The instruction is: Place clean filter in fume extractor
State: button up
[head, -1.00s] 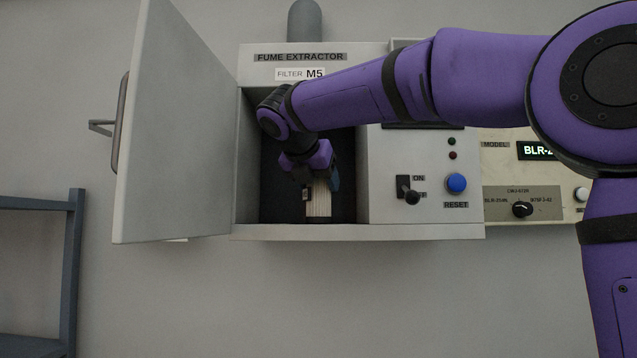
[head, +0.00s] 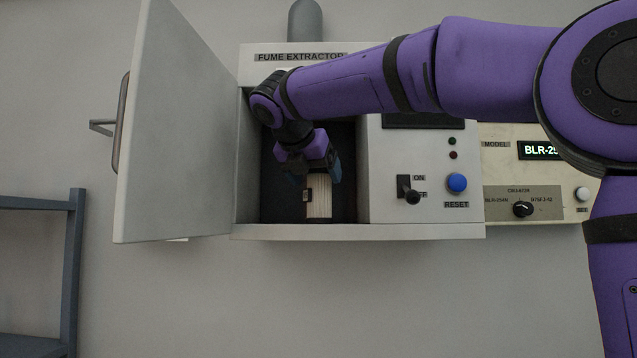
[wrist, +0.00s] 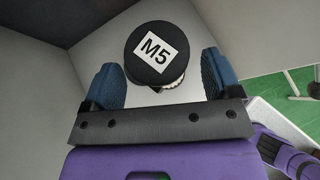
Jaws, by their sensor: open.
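The fume extractor (head: 300,231) is on the wall with its door (head: 175,130) swung open to the left. A pale, pleated filter (head: 319,197) with a dark end stands upright on the floor of its compartment. In the wrist view the filter's black round cap (wrist: 157,53) carries a white M5 label. My gripper (head: 308,178) is inside the compartment, just above the filter. In the wrist view its two blue fingers (wrist: 163,80) are spread apart, one on each side near the cap, with gaps between. The filter's lower body is mostly hidden by the cap in that view.
Right of the compartment are a switch (head: 407,189) and a blue reset button (head: 456,183). A cream-coloured panel with a dial (head: 522,209) is farther right. A blue-grey shelf frame (head: 70,270) stands at lower left. The open door bounds the left side.

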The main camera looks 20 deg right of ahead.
jog(key=s+a+r, duration=0.1)
jog(key=s+a, duration=0.9)
jog(key=shift+r, duration=0.2)
jog(key=s+d+f+m+g+y, duration=0.1)
jog(key=s+d+f+m+y, duration=0.1)
jog(key=s+d+f+m, duration=0.3)
jog(key=s+d+f+m+y, duration=0.3)
jog(key=s+d+f+m, duration=0.3)
jog(key=f+m, duration=0.7)
jog(key=s+d+f+m+g+y, duration=0.1)
jog(key=s+d+f+m+y, duration=0.2)
jog(key=f, duration=1.2)
jog(key=s+d+m, duration=0.2)
jog(key=s+m, duration=0.3)
jog(key=m, duration=0.1)
jog(key=shift+s+d+g, duration=0.2)
jog(key=shift+s+g, duration=0.1)
jog(key=shift+s, duration=0.1)
